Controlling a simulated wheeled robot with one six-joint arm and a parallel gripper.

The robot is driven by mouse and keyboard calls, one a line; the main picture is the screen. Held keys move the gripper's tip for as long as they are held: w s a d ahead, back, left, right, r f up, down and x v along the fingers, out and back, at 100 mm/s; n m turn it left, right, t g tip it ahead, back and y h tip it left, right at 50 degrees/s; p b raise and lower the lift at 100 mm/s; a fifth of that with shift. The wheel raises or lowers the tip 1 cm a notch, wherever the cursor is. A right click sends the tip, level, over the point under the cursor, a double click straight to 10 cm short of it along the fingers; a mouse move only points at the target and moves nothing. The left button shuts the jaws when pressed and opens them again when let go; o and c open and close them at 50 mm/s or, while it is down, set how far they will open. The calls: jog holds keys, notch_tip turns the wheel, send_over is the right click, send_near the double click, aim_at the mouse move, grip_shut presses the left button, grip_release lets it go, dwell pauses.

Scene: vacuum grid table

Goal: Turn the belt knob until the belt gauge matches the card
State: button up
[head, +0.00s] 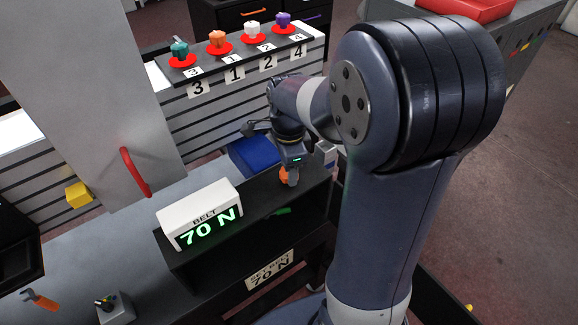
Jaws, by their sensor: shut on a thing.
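The belt gauge (199,213) is a white box labelled BELT, with green lit digits that read 70 N. It stands on the black cabinet (190,270). The card (270,271) on the cabinet's front also reads 70 N; its upper line is small and looks like SET BELT. The belt knob (283,175) is orange and sits at the right part of the cabinet top. My gripper (291,178) points down and is shut on the knob, which is partly hidden by its fingers.
A blue bin (254,153) lies just behind the cabinet. Four-colour knobs on red discs stand on the numbered back shelf (240,62). A red handle (135,172) juts from the grey panel at left. A small grey box (116,309) stands at front left.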

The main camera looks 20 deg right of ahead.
dwell(0.4)
jog(key=o, duration=1)
jog(key=shift+c, duration=0.2)
notch_tip(320, 180, up, 11)
jog(key=shift+b, duration=0.3)
jog(key=shift+f, duration=0.15)
notch_tip(320, 180, down, 11)
jog(key=shift+r+p, duration=0.1)
jog(key=shift+p, duration=0.2)
jog(key=shift+r, duration=0.1)
